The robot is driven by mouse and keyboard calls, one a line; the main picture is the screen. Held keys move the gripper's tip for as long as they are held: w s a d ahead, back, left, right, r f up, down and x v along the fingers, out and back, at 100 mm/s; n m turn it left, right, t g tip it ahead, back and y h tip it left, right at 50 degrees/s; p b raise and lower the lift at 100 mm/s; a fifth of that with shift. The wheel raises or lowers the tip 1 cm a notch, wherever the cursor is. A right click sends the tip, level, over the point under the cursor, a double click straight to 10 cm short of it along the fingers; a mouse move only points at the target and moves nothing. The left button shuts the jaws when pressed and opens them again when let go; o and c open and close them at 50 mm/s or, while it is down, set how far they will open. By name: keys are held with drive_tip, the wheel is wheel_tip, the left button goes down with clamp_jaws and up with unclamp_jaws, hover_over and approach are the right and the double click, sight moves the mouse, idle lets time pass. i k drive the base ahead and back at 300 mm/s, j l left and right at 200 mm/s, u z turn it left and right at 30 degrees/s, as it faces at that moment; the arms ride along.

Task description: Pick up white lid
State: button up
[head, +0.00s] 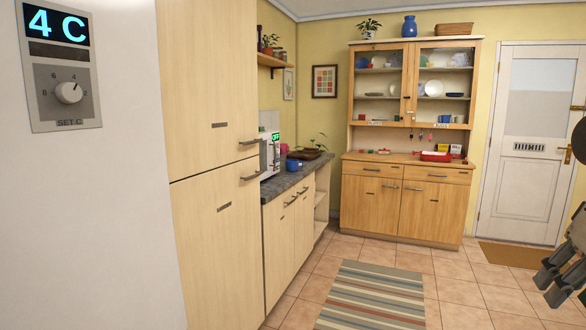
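I cannot make out a white lid for certain. A round white dish-like thing (434,88) stands on a shelf of the wooden hutch, too small to tell whether it is a plate or a lid. My gripper (552,285) is at the right edge, partly cut off by the frame. Its two grey fingertips look apart, with nothing seen between them. It is in front of the door and floor, well away from the hutch.
A tall pale cupboard (212,165) and white appliance (100,220) fill the left. A dark counter (285,183) holds a microwave (270,155). The wooden hutch (405,205) stands at the back, beside a white door (525,150). A striped rug (373,295) lies on open tiled floor.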

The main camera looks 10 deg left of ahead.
sight(291, 165)
drive_tip(key=i+j+u, duration=0.1)
drive_tip(key=i, duration=0.7)
drive_tip(key=i+u, duration=0.15)
drive_tip(key=i, duration=0.65)
drive_tip(key=i+l+u, duration=0.1)
drive_tip(key=i, duration=0.7)
drive_tip(key=i+l+u, duration=0.1)
drive_tip(key=i, duration=0.7)
drive_tip(key=i+l+u, duration=0.1)
drive_tip(key=u, duration=0.45)
drive_tip(key=i+l+u, duration=0.2)
drive_tip(key=l, duration=0.15)
drive_tip(key=i+l+u, duration=0.25)
drive_tip(key=l+u, duration=0.2)
drive_tip(key=l, duration=0.25)
drive_tip(key=i+l, duration=0.15)
drive_tip(key=l, duration=0.25)
drive_tip(key=i+l, duration=0.1)
drive_tip(key=l, duration=0.3)
drive_tip(key=i+l+u, duration=0.1)
drive_tip(key=l, duration=0.3)
drive_tip(key=i+l, duration=0.15)
drive_tip(key=l, duration=0.3)
drive_tip(key=i+l, duration=0.15)
drive_tip(key=l, duration=0.25)
drive_tip(key=i+l+u, duration=0.1)
drive_tip(key=l, duration=0.3)
drive_tip(key=i+l, duration=0.1)
drive_tip(key=l, duration=0.3)
